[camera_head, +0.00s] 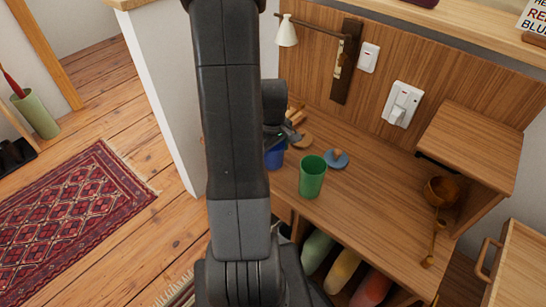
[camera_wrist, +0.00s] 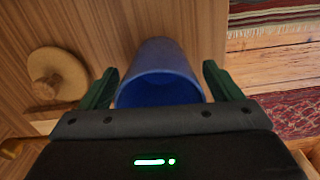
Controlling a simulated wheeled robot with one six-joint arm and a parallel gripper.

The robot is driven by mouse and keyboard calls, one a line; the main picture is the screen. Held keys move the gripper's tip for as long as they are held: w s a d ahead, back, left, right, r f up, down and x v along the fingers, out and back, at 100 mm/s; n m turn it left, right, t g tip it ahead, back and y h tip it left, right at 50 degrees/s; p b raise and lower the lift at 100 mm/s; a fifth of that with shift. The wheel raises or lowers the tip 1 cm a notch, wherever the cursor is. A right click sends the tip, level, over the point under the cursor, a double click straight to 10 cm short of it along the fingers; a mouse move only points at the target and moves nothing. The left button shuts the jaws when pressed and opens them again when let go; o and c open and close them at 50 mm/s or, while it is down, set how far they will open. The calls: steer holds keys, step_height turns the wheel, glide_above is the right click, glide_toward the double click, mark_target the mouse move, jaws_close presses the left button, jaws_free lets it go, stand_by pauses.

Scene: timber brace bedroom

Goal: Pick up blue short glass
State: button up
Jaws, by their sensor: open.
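The blue short glass (camera_wrist: 165,62) stands on the wooden counter, with its open rim facing my wrist camera. In the wrist view it lies between the two green fingers of my gripper (camera_wrist: 160,88), which are spread apart with a small gap at each side. In the head view the blue glass (camera_head: 275,155) shows only in part, at the right edge of my arm, which hides the rest. My gripper (camera_head: 277,137) is open there, just by the glass and partly hidden behind my arm.
A green glass (camera_head: 312,176) stands to the right of the blue glass. A blue round lidded item (camera_head: 336,159) and a wooden round item (camera_head: 301,139) are close by. A wooden bowl (camera_head: 441,190) sits at the right. The counter (camera_head: 385,205) between is clear.

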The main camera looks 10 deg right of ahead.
steer(key=shift+f, duration=0.15)
steer(key=c, duration=1.2)
